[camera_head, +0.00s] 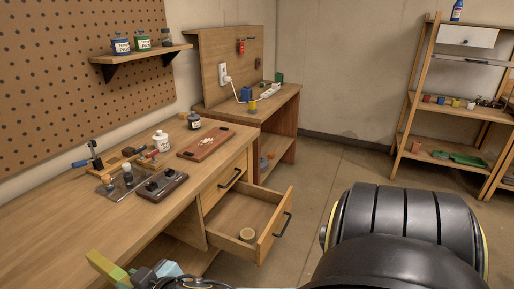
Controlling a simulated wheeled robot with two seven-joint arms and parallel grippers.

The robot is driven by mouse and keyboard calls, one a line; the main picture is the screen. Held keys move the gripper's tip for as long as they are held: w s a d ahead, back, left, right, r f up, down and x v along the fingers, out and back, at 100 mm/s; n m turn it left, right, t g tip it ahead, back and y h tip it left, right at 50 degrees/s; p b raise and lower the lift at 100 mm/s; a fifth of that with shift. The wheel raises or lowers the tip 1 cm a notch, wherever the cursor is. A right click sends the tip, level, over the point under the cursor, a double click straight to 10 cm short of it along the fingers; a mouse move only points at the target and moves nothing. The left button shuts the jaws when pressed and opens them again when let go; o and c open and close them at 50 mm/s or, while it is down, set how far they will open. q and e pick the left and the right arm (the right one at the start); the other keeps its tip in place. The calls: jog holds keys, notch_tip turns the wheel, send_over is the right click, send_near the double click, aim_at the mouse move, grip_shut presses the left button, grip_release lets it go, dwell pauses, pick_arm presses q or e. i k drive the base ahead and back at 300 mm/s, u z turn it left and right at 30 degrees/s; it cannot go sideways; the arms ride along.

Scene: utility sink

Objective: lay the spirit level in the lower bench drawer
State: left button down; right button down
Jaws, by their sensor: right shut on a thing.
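The lower bench drawer (272,242) is pulled out from the workbench (60,225). A small round tan object (247,235) lies inside it, and the rest of its visible floor is bare. My right gripper (142,277) is at the bottom edge, left of the drawer and in front of the bench, and is partly cut off. It is shut on a yellow-green bar, which looks like the spirit level (104,267); only one end of it shows clearly. My left gripper is not in view.
The upper drawer (226,186) is shut. My black right arm fills the lower right. Floor right of the drawer is clear.

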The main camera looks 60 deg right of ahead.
aim_at(239, 224)
jog(key=k, duration=0.4)
jog(key=z, duration=2.8)
jog(key=i, duration=4.7)
jog(key=u, duration=3.7)
